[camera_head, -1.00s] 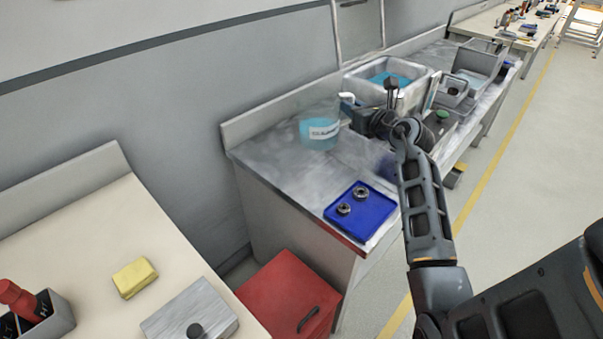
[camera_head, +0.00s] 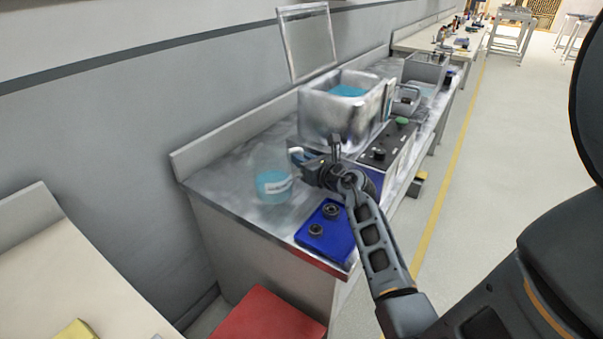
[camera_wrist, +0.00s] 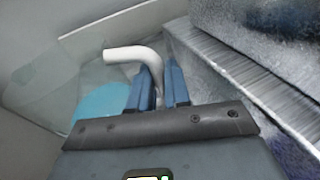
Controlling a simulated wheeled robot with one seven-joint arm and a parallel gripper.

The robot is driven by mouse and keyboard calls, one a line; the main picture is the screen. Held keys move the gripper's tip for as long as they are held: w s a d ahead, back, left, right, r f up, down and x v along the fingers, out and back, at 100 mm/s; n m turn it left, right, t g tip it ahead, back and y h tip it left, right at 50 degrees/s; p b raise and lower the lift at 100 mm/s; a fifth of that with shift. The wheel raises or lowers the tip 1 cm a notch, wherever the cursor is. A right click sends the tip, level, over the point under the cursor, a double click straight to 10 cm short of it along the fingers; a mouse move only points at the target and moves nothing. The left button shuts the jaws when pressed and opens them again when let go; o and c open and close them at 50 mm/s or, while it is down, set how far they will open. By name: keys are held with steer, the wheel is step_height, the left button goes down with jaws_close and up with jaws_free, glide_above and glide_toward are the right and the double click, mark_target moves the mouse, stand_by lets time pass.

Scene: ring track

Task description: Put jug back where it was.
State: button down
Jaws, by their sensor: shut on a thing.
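The jug (camera_head: 272,185) is clear, with blue liquid and a white label, and is at the left end of the steel bench (camera_head: 212,180). My gripper (camera_head: 302,156) is at its right side, shut on its white handle. In the wrist view, the blue fingers of my gripper (camera_wrist: 160,88) close around the white handle (camera_wrist: 128,54). The clear wall and blue liquid of the jug (camera_wrist: 100,104) show to the left, tilted in that view. I cannot tell whether its base touches the bench top.
A blue tray (camera_head: 340,248) with two dark rings lies at the front edge. A steel basin (camera_head: 325,112) with blue liquid stands behind my gripper. A control box (camera_head: 375,155) with a green button is to the right. A red cabinet (camera_head: 268,318) stands below.

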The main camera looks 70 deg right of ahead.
steer(key=shift+f+b, duration=0.45)
steer(key=shift+f, duration=1.1)
steer(key=c, duration=1.1)
jaws_free()
steer(key=shift+o, duration=0.2)
